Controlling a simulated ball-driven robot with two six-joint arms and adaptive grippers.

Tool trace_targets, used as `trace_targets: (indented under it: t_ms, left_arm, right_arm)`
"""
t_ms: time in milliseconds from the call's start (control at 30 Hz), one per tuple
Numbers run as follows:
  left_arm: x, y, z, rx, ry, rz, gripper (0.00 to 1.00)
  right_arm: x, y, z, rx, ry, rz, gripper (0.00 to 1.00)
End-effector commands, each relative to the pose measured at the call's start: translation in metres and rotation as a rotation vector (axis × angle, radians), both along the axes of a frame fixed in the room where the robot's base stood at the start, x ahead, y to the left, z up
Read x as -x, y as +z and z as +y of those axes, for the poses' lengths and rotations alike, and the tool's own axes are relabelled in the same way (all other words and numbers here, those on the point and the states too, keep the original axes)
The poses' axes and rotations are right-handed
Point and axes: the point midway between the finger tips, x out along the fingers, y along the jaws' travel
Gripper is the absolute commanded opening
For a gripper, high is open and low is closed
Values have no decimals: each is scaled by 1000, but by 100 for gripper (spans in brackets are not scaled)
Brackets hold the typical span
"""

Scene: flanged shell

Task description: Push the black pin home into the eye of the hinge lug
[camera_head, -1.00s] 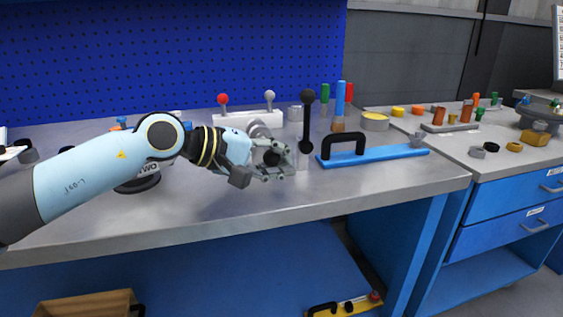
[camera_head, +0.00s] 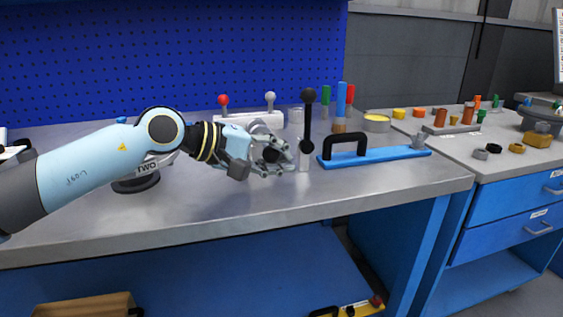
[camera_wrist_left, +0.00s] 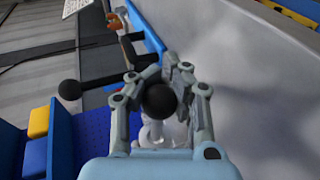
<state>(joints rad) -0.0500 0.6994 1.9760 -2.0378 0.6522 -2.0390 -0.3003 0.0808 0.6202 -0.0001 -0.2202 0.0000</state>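A black ball (camera_head: 271,155), perhaps the head of the black pin, sits between the fingers of my left gripper (camera_head: 289,159). In the left wrist view the ball (camera_wrist_left: 159,101) is centred between the two fingers (camera_wrist_left: 166,72). Whether the fingers press on it is unclear, and any shaft behind it is hidden. The fingertips are close to the left side of a pale upright post (camera_head: 304,161). A black ball-topped lever (camera_head: 308,115) rises at this post. I cannot make out the hinge lug's eye. My right gripper is not in view.
A blue plate with a black handle (camera_head: 390,154) lies right of the post. A white block (camera_head: 236,122) with red and grey knobs stands behind my gripper. Coloured cylinders (camera_head: 341,100) stand behind the lever. The bench front (camera_head: 230,205) is clear.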

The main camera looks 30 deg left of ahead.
Motion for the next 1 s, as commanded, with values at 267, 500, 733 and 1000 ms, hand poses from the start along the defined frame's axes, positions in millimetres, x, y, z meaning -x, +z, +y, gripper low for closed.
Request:
trace_targets:
  t_ms: [267,500,733,1000]
  left_arm:
    - [-5,-1,5,0,0,0,0]
    - [-9,-1,10,0,1,0,0]
    - [-12,-1,15,-1,1,1,0]
    - [-17,-1,19,0,0,0,0]
  right_arm:
    - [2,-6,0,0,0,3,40]
    - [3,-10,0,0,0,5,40]
    - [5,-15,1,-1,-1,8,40]
    - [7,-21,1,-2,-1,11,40]
